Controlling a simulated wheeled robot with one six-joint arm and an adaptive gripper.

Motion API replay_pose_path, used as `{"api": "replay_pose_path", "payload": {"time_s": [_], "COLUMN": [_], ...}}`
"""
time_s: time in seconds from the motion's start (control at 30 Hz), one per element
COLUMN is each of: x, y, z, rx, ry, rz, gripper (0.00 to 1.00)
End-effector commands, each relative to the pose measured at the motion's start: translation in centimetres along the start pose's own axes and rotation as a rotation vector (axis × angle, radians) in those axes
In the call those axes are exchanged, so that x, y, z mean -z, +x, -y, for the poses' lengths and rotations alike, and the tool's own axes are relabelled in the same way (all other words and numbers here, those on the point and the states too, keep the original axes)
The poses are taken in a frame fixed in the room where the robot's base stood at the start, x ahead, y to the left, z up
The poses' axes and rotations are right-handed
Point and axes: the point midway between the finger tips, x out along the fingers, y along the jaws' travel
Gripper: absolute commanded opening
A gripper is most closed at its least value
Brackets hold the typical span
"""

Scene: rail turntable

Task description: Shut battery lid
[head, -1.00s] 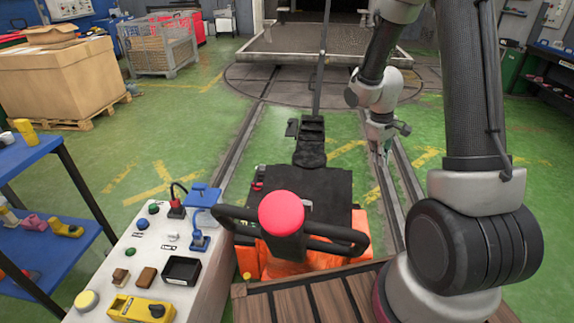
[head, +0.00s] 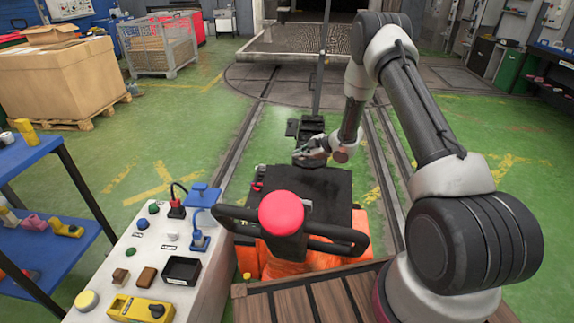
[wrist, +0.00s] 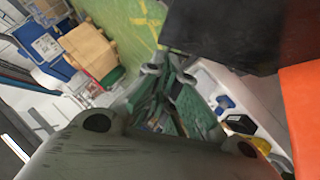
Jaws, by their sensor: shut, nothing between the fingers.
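The battery lid appears to be the flat black panel (head: 325,187) on top of the orange machine body (head: 290,258) in front of me. I cannot tell whether it is open or shut. My gripper (head: 303,153) is just beyond the far edge of that panel, with its fingers toward the left. In the wrist view my gripper (wrist: 163,78) is shut and empty, with a black slab (wrist: 235,35) and orange bodywork (wrist: 302,115) to its right. Contact between gripper and panel cannot be made out.
A black handlebar with a red knob (head: 282,213) stands in front of the panel. A thin upright post (head: 319,75) rises behind my gripper. A control console (head: 150,255) with buttons and blue plugs stands at left. Green floor with rails lies beyond.

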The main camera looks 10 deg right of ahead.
Motion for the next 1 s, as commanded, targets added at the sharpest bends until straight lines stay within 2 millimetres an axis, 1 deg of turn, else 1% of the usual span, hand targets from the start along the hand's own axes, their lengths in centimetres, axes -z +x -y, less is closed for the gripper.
{"api": "replay_pose_path", "payload": {"time_s": [0.3, 0.43, 0.5, 0.63, 0.8, 1.0], "x": [0.0, -0.1, -1.2, -2.3, -2.9, -2.9], "y": [6.6, 9.2, 9.8, 10.9, 11.5, 11.6], "z": [0.2, 0.2, 0.1, 0.1, 0.1, 0.1], "rx": [0.003, 0.002, 0.0, 0.001, 0.001, 0.001], "ry": [0.002, 0.001, 0.005, 0.003, 0.004, 0.004], "rz": [0.001, 0.002, 0.004, 0.003, 0.003, 0.003], "gripper": [0.0, 0.0, 0.0, 0.0, 0.0, 0.0]}}
